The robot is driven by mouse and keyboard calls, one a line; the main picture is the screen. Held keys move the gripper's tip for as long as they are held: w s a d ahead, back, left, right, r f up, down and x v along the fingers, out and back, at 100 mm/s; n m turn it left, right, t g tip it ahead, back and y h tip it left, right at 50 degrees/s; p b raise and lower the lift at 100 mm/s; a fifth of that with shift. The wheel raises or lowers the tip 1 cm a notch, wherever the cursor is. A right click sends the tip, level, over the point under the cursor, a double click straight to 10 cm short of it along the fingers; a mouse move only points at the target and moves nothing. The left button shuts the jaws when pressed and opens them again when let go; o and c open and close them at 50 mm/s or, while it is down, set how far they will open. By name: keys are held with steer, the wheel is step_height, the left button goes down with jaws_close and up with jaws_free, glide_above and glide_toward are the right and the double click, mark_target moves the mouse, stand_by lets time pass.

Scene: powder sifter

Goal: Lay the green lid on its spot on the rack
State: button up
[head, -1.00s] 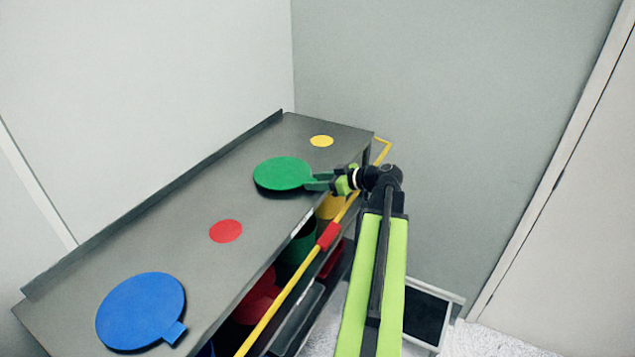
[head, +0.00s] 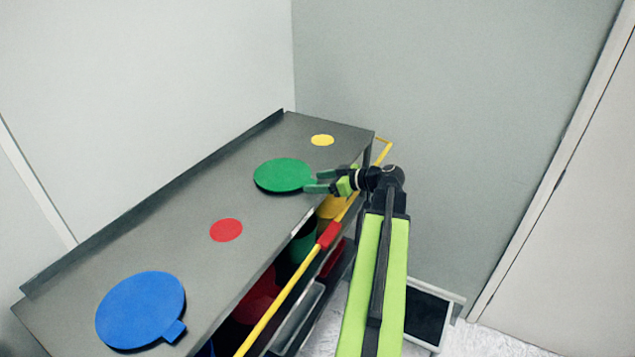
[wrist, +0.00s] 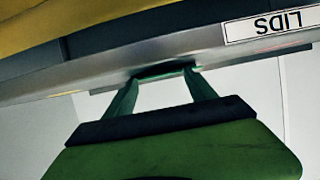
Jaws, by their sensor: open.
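The green lid (head: 284,175) lies flat on the grey rack top (head: 190,228), between the red spot (head: 226,230) and the yellow spot (head: 322,140). No green spot shows; the lid may cover it. My gripper (head: 318,182) is open at the rack's front edge, its fingers on either side of the lid's tab. In the wrist view, the two green fingers (wrist: 160,85) stand apart and reach up to the rack edge, with a dark green piece of the lid (wrist: 162,70) between their tips.
A blue lid (head: 141,311) lies at the near end of the rack top. A yellow rail (head: 285,298) with a red sleeve (head: 328,236) runs along the front. Coloured containers sit on the shelf below. A LIDS label (wrist: 268,27) is on the rack edge.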

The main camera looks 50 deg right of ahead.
steer(key=p+v, duration=0.6)
steer(key=v, duration=1.1)
